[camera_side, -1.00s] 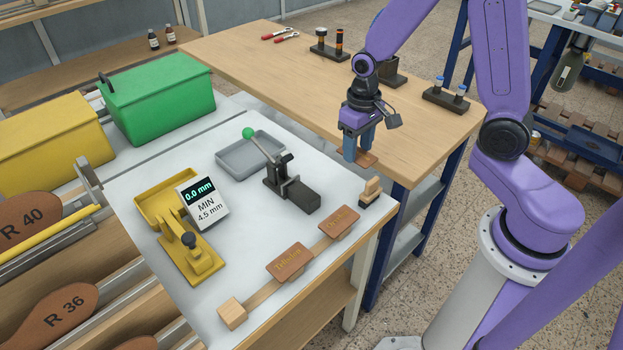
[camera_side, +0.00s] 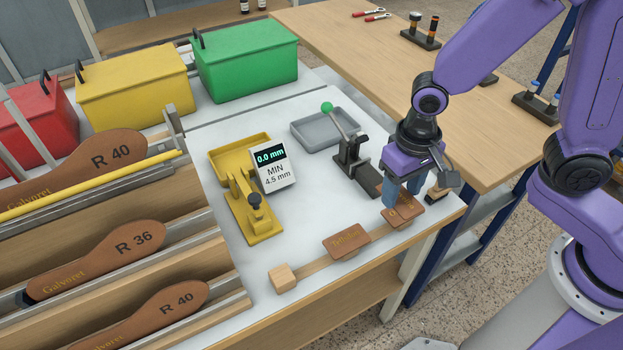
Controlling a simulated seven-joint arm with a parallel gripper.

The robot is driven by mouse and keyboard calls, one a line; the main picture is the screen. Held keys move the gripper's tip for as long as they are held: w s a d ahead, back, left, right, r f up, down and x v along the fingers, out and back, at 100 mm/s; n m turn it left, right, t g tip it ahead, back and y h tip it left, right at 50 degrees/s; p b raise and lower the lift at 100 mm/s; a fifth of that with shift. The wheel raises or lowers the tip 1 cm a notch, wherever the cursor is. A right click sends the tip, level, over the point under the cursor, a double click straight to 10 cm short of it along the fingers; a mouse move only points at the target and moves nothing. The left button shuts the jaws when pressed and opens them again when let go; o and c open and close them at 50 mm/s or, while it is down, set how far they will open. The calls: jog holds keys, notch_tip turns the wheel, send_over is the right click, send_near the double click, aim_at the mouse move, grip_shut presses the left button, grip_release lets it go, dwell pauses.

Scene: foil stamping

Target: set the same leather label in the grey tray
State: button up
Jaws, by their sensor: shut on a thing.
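My gripper (camera_side: 402,196) is shut on a brown leather label. The label is largely hidden by the blue fingers, and it overlaps in view with the right-hand brown label (camera_side: 404,213) on the wooden rail. I cannot tell the gap between them. The grey tray (camera_side: 298,130) lies empty on the white bench top, behind and left of my gripper. The held label is well apart from the tray.
A hand press (camera_side: 352,162) with a green knob stands between tray and gripper. A yellow gauge (camera_side: 255,218) reads 0.0 mm. Another label (camera_side: 346,240) sits on the rail. A wood-handled stamp (camera_side: 438,186) stands right of my gripper. Green (camera_side: 245,65) and yellow (camera_side: 135,88) bins stand behind.

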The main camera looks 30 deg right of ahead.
jog(key=w+a+f, duration=0.4)
jog(key=w, duration=0.4)
send_over(332, 212)
jog(key=f, duration=0.5)
jog(key=shift+s+d, duration=0.2)
jog(key=shift+w+f, duration=0.1)
jog(key=shift+f, duration=0.15)
jog(key=shift+w+a+f, duration=0.15)
jog(key=shift+f, duration=1.5)
jog(key=shift+f, duration=0.1)
jog(key=o, duration=1)
